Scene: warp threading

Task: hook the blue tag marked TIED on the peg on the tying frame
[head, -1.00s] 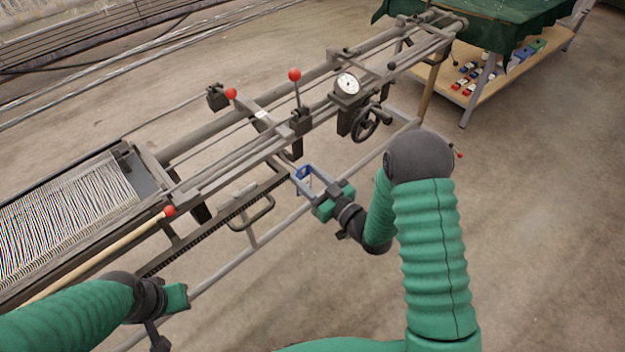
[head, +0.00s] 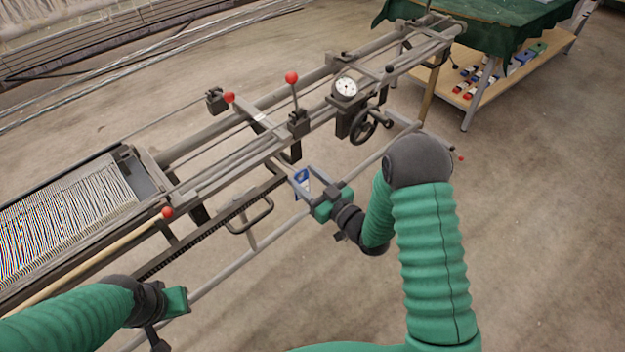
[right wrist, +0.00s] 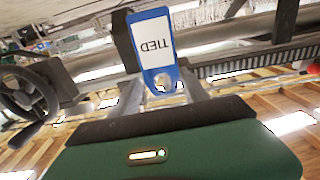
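The blue tag (head: 302,182) has a white label reading TIED, upside down in the right wrist view (right wrist: 155,45). Its holed end is toward my right gripper (head: 301,177). The fingers converge on that end and appear shut on it, with the tag sticking out beyond them. The tag is beside the near rail of the tying frame (head: 215,180). I cannot pick out the peg with certainty; a dark upright part stands behind the tag in the wrist view. My left gripper (head: 172,318) is low at left, away from the tag; its fingers are unclear.
A red-knobbed lever (head: 292,79), a dial (head: 345,88) and a handwheel (head: 363,127) stand on the frame near my right gripper. A looped handle (head: 252,215) is left of it. A green-draped bench (head: 490,28) stands at back right. The floor at right is clear.

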